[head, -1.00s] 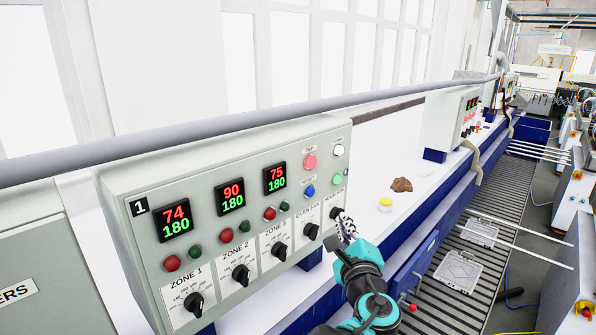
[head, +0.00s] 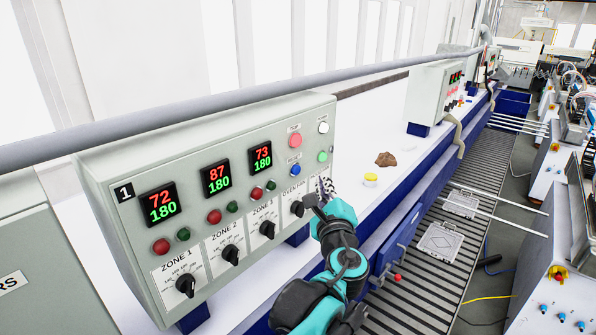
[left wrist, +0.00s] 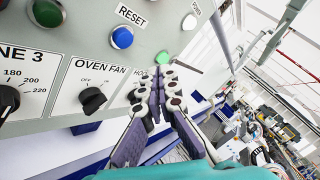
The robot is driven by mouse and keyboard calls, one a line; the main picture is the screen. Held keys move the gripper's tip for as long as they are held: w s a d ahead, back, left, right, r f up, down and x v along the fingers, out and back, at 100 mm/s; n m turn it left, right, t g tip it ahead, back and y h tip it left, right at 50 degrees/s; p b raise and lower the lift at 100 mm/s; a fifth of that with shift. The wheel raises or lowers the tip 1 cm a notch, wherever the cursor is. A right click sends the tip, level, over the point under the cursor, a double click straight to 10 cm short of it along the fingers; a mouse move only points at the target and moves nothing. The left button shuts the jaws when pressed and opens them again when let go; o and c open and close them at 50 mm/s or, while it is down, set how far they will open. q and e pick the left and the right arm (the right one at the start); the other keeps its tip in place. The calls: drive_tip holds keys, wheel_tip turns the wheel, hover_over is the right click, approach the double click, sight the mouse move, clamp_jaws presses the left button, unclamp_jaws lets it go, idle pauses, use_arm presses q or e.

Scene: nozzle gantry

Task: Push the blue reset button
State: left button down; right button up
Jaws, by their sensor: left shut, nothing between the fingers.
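The blue reset button (head: 295,170) is on the right part of the grey control panel (head: 100,168), below a red button (head: 295,140) and left of a green one (head: 322,157). In the left wrist view the blue button (left wrist: 122,37) sits under the RESET label. My left gripper (head: 326,184) is shut and empty, below and right of the blue button. In the left wrist view its fingertips (left wrist: 168,68) are together, just below the green button (left wrist: 162,57), apart from the blue button. I cannot tell if they touch the panel. The right gripper is not in view.
Black knobs (head: 267,229) run along the panel's lower edge; the gripper covers the rightmost one. A yellow-topped item (head: 371,179) and a brown lump (head: 385,159) lie on the white ledge. A roller conveyor (head: 420,262) runs at right.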

use_arm(q)
drive_tip(key=shift+w+a, duration=0.7)
drive_tip(key=shift+a, duration=0.2)
drive_tip(key=shift+w+a, duration=0.65)
drive_tip(key=shift+a, duration=0.25)
drive_tip(key=shift+w+a, duration=0.25)
drive_tip(key=shift+a, duration=0.1)
drive_tip(key=shift+w+a, duration=0.25)
drive_tip(key=shift+a, duration=0.15)
idle(0.9)
drive_tip(key=shift+s+d, duration=0.1)
drive_tip(key=shift+d, duration=0.05)
drive_tip(key=shift+s+d, duration=0.45)
drive_tip(key=shift+d, duration=0.1)
drive_tip(key=s+d, duration=0.1)
drive_tip(key=d, duration=0.1)
drive_tip(key=s+d, duration=0.2)
idle(0.6)
